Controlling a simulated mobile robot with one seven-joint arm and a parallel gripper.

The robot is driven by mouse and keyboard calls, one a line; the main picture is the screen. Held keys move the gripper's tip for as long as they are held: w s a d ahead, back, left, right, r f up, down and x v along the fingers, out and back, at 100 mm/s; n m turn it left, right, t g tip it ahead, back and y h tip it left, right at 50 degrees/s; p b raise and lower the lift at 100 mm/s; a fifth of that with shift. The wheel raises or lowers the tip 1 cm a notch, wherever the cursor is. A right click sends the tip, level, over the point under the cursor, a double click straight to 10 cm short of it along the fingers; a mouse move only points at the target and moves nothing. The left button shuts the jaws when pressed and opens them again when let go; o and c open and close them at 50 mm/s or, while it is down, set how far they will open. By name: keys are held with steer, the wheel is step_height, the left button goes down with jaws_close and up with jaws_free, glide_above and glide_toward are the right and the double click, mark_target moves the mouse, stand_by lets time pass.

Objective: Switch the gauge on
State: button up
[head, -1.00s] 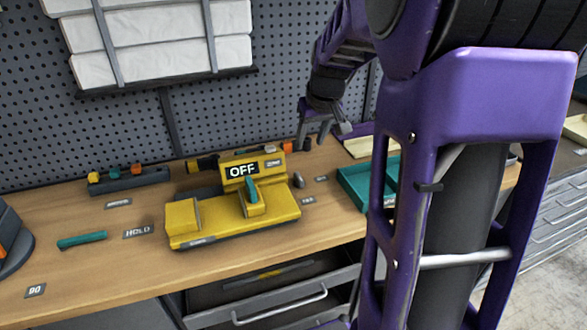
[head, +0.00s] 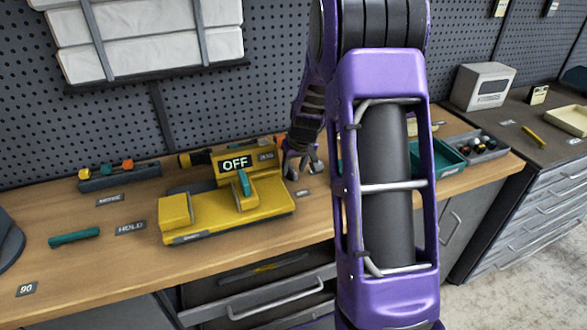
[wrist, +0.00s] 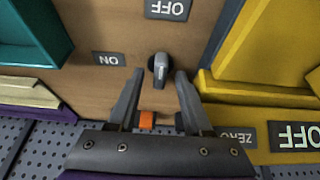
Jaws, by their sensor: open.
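The yellow gauge (head: 228,207) stands on the wooden bench, and its display (head: 236,162) reads OFF. It also shows at the right of the wrist view (wrist: 270,70). A small dark lever or knob (wrist: 158,66) stands on the bench beside the gauge. An OFF label (wrist: 168,9) and an ON label (wrist: 109,59) lie near it. My gripper (head: 303,168) is beside the gauge's right end. In the wrist view my gripper (wrist: 159,74) is open, with the knob between or just beyond its fingertips; contact cannot be told. In the head view the knob is hidden or too small to tell.
A teal tray (head: 440,160) and a grey bin (head: 480,147) stand to the right. A teal bar (head: 74,237) and a HOLD label (head: 130,228) lie on the left. A small orange thing (wrist: 146,119) shows between my fingers. The pegboard wall is close behind.

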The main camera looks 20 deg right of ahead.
steer(key=shift+w+f, duration=0.1)
steer(key=shift+f, duration=0.2)
jaws_close()
